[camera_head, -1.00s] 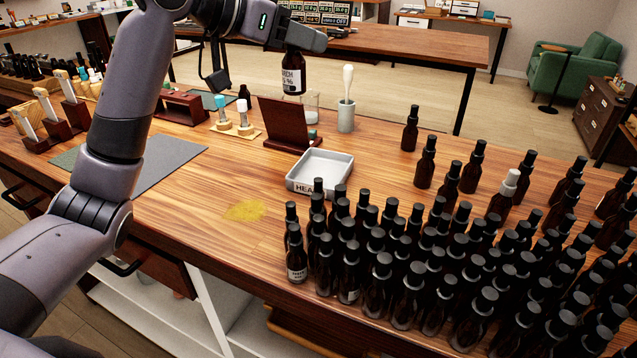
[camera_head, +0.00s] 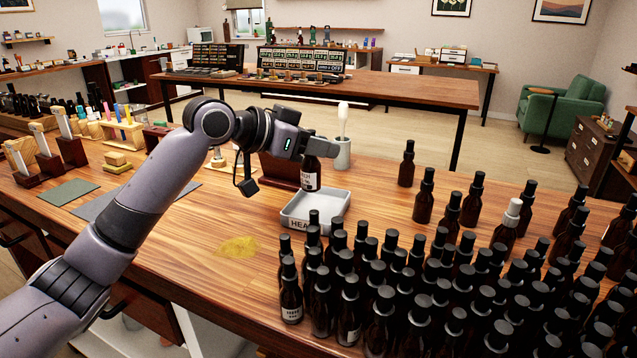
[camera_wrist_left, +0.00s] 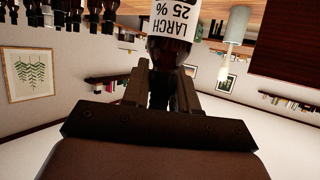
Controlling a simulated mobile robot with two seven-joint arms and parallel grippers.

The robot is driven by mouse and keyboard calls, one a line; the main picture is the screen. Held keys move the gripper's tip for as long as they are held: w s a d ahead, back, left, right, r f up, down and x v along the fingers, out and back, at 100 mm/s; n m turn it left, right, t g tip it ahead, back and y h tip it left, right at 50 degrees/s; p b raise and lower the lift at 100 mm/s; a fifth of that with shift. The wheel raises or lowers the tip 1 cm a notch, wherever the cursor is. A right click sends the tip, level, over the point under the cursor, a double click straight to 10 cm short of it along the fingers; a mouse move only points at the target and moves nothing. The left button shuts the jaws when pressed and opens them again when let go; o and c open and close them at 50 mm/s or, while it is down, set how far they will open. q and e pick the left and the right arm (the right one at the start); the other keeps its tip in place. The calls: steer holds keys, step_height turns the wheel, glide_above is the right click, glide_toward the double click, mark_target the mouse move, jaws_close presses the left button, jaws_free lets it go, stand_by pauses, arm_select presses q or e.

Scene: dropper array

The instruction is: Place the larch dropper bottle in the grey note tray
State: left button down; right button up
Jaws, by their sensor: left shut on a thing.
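The larch dropper bottle (camera_head: 311,176) is dark brown with a white label and hangs upright in my left gripper (camera_head: 318,148). In the left wrist view its label (camera_wrist_left: 171,14) reads "LARCH 25 %", and my left gripper (camera_wrist_left: 160,88) is shut on its upper part. The grey note tray (camera_head: 332,206) is a shallow square tray on the wooden table, with a front label that begins "HEA". The bottle is over the back left part of the tray; I cannot tell whether it touches the tray floor. My right gripper does not show.
Many dark dropper bottles (camera_head: 385,318) crowd the table right and front of the tray. A dark wooden stand (camera_head: 277,172) is behind the tray at left, and a grey-green cup (camera_head: 342,155) with a white-topped tool is behind it. A yellow patch (camera_head: 238,246) lies on clear table at front left.

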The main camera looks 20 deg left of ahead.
mark_target(319, 180)
arm_select(q)
steer(key=shift+f, duration=3.25)
steer(key=shift+f, duration=0.15)
steer(key=c, duration=0.9)
jaws_free()
